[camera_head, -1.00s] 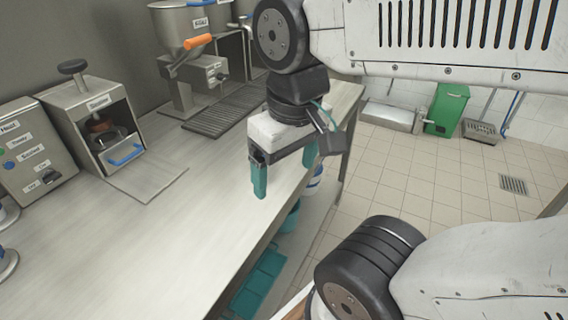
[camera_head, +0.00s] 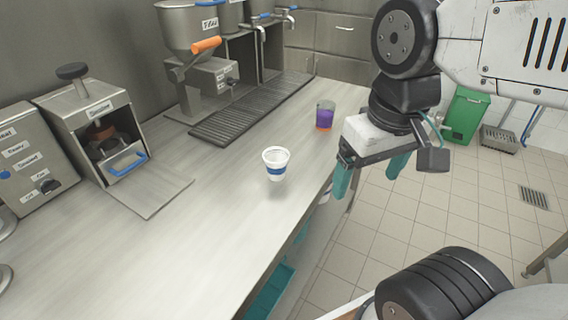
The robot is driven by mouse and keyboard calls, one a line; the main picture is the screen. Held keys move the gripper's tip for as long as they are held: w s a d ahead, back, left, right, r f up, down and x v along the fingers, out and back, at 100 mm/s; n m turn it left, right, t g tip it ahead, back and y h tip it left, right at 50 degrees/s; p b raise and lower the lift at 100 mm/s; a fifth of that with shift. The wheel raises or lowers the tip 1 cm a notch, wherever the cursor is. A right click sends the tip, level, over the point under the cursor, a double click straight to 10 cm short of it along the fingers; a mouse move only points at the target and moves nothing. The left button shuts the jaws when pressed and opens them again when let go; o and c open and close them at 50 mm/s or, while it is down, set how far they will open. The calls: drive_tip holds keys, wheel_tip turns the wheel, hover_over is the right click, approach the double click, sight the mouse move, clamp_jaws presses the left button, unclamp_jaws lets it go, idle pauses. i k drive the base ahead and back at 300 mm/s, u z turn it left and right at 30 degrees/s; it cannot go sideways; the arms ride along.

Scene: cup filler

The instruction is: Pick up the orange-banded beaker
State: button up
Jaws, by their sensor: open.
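A small beaker (camera_head: 325,115) with purple contents and an orange band at its base stands upright on the steel counter, near its right edge. My gripper (camera_head: 370,181) is open and empty, with teal fingers pointing down. In the picture it is to the right of and below the beaker, apart from it, past the counter's edge. A white cup with a blue band (camera_head: 276,164) stands on the counter, left of my gripper.
Steel dispensers with a drip grate (camera_head: 254,108) stand at the back of the counter (camera_head: 215,215). A machine with a blue handle (camera_head: 127,163) stands at the left. A green bin (camera_head: 466,114) is on the tiled floor. The counter's front stretch is clear.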

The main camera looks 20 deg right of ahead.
sight(325, 109)
drive_tip(key=k, duration=1.3)
drive_tip(key=z, duration=0.6)
drive_tip(key=i, duration=0.6)
drive_tip(key=z, duration=0.55)
drive_tip(key=i, duration=1.2)
drive_tip(key=u, duration=0.65)
